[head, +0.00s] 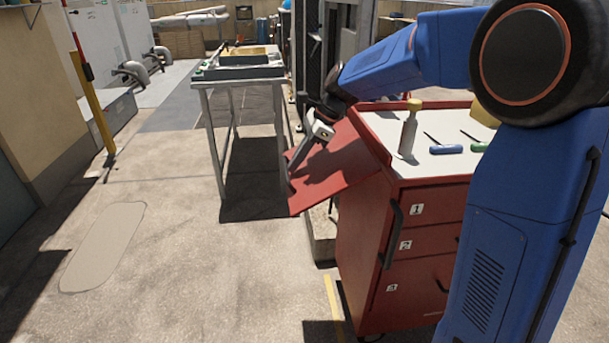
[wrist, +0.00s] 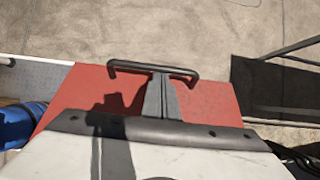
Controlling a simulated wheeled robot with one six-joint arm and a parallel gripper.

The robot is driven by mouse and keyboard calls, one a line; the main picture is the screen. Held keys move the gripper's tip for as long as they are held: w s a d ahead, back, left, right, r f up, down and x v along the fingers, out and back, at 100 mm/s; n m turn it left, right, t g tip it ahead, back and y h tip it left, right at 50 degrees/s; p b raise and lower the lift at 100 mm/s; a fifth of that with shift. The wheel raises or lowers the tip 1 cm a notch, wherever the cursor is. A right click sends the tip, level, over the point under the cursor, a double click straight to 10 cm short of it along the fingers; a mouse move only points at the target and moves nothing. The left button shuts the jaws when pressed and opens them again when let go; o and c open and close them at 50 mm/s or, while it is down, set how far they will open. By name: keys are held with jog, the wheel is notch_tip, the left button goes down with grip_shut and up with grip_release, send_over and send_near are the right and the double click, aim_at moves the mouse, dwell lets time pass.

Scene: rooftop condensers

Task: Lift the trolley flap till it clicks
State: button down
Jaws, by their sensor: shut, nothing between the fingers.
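The red trolley (head: 365,250) stands at the right in the head view, with numbered drawers and a white top. Its red flap (head: 335,180) hangs from the top's left side and slopes down and outward, below level. The flap fills the middle of the wrist view (wrist: 215,98), with a black bar handle (wrist: 128,65) along its outer edge. My gripper (head: 290,167) is at the flap's outer edge. Its fingers (wrist: 161,80) are shut and empty, reaching to the handle's middle; I cannot tell whether they touch it. The flap's underside and any catch are hidden.
On the trolley top (head: 425,165) are a bottle (head: 409,135), a blue-handled tool (head: 446,149) and a green-handled one (head: 479,147). A metal-legged table (head: 240,72) stands beyond the flap. The concrete floor (head: 200,235) left of the trolley is clear.

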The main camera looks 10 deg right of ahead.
notch_tip(320, 180, up, 9)
jog(key=y, duration=0.4)
jog(key=shift+a+r, duration=0.2)
jog(key=shift+a, duration=0.15)
jog(key=shift+d, duration=0.1)
